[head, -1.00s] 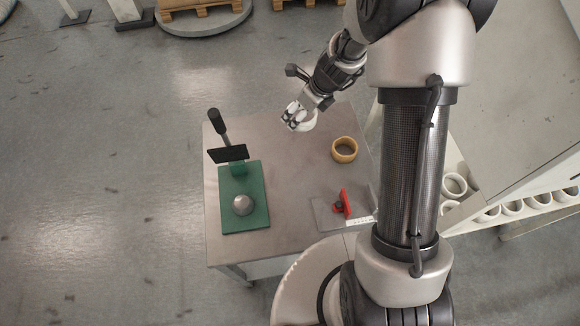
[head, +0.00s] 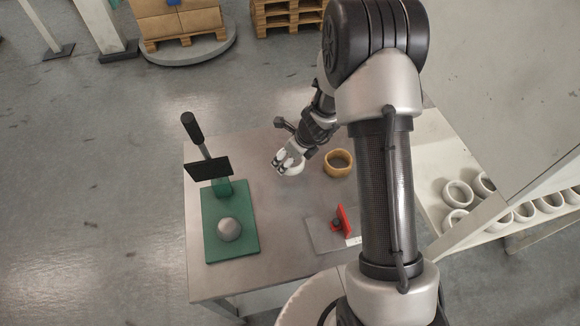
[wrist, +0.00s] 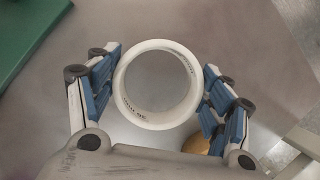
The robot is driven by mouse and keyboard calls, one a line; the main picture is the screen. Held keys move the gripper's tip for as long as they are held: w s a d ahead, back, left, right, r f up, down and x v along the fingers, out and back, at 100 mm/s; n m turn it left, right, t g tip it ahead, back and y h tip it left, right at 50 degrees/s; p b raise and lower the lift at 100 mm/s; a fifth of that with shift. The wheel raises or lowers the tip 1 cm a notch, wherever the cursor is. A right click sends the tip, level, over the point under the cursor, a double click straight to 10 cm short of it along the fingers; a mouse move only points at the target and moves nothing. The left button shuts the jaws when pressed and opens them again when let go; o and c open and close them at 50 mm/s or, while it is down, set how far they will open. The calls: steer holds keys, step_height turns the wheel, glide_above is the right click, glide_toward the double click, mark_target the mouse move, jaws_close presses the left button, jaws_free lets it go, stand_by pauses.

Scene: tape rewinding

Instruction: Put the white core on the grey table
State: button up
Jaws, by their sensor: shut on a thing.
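The white core (wrist: 129,105) is a short white ring that sits between my gripper's blue-padded fingers in the wrist view. My gripper (head: 287,163) is shut on it in the head view, where the core (head: 293,169) is partly hidden by the fingers. The grey table (head: 285,220) lies under the gripper, and its surface shows through the ring in the wrist view. The core is at or just above the tabletop; I cannot tell if it touches.
A tan tape roll (head: 338,163) stands right of my gripper. A green base (head: 231,248) with a black-handled lever and grey dome is at left. A grey plate with a red part (head: 345,220) is at front right. Several white cores (head: 457,194) lie on a shelf at right.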

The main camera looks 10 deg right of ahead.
steer(key=shift+f+b, duration=0.7)
steer(key=shift+f, duration=0.9)
steer(key=shift+f, duration=0.2)
steer(key=o, duration=1)
steer(key=shift+o, duration=0.2)
steer(key=shift+r, duration=0.15)
